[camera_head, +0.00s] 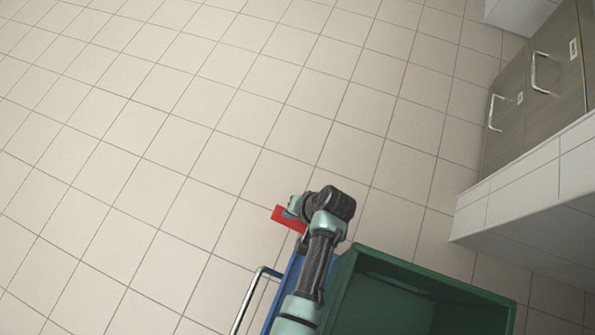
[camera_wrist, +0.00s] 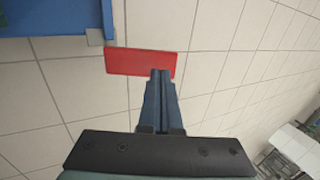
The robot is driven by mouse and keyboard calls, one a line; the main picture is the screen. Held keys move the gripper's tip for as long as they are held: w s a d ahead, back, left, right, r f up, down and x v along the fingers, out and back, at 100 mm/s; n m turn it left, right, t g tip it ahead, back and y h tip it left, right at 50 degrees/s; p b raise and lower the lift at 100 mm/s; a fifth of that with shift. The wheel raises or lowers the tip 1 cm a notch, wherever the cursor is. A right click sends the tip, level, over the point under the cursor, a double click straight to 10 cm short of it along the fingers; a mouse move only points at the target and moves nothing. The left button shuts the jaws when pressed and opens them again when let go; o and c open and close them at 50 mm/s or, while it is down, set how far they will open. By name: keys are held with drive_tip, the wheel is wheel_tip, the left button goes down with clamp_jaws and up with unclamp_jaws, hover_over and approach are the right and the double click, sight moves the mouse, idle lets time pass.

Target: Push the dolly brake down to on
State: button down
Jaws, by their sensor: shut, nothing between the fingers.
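The dolly brake is a flat red plate (camera_head: 285,217) at the far end of the blue dolly (camera_head: 285,287) in the head view. In the wrist view the red plate (camera_wrist: 140,62) sticks out beside a grey bracket on the blue dolly edge (camera_wrist: 55,18). My gripper (camera_wrist: 160,74) is shut and empty, its fingertips overlapping the plate's near edge, right of its middle. I cannot tell whether they touch it. In the head view my wrist hides part of the plate and most of my gripper. The plate's tilt is unclear.
A green crate (camera_head: 347,287) sits on the dolly, right of my arm. A metal handle bar (camera_head: 250,290) stands at the dolly's left. Cabinets with drawer handles (camera_head: 540,80) and a pale tiled block (camera_head: 520,190) are at the right. Tiled floor ahead and left is clear.

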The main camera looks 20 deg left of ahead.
sight(279, 214)
drive_tip(key=shift+b+x, duration=0.65)
drive_tip(key=shift+x, duration=0.65)
drive_tip(key=shift+a+p, duration=0.15)
drive_tip(key=shift+p, duration=0.15)
drive_tip(key=shift+a+f+h+p, duration=0.25)
drive_tip(key=shift+h+p, duration=0.2)
drive_tip(key=shift+h, duration=0.25)
drive_tip(key=shift+w+a+f+h, duration=0.1)
drive_tip(key=shift+a+f+h, duration=0.6)
drive_tip(key=shift+h, duration=0.5)
drive_tip(key=f+h+b, duration=0.1)
drive_tip(key=h, duration=0.1)
drive_tip(key=f+h+b, duration=0.1)
drive_tip(key=f, duration=0.1)
drive_tip(key=shift+a+h, duration=0.4)
drive_tip(key=shift+f+b, duration=0.5)
drive_tip(key=shift+b, duration=0.1)
drive_tip(key=shift+f, duration=0.1)
